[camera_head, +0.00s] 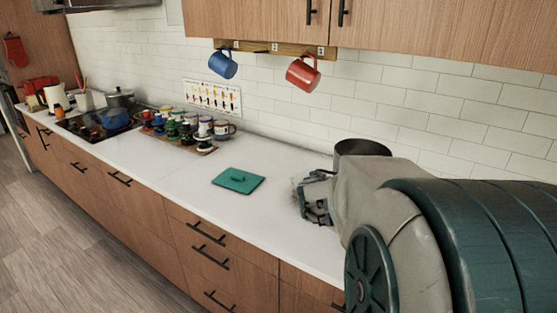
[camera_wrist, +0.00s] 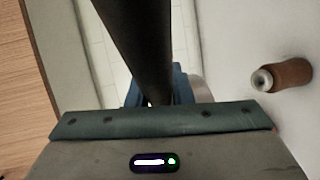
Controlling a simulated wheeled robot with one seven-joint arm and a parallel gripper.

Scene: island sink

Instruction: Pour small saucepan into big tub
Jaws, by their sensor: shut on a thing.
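My gripper (camera_head: 314,197) is above the white counter, at the end of my arm on the right of the head view. In the wrist view it (camera_wrist: 160,98) is shut on a long dark bar, which looks like the small saucepan's handle (camera_wrist: 138,40). The pan body is not clearly visible there, and its contents cannot be seen. An open dark metal cylinder (camera_head: 362,148) shows behind my wrist in the head view; its lower part is hidden. I cannot tell whether it is the saucepan or the big tub.
A teal square board or lid (camera_head: 239,180) lies on the counter, with clear room around it. Several cups and jars (camera_head: 190,128) stand farther back, near a blue pot (camera_head: 115,118) on the stove. Mugs (camera_head: 303,73) hang above. A brown grinder-like object (camera_wrist: 285,77) shows in the wrist view.

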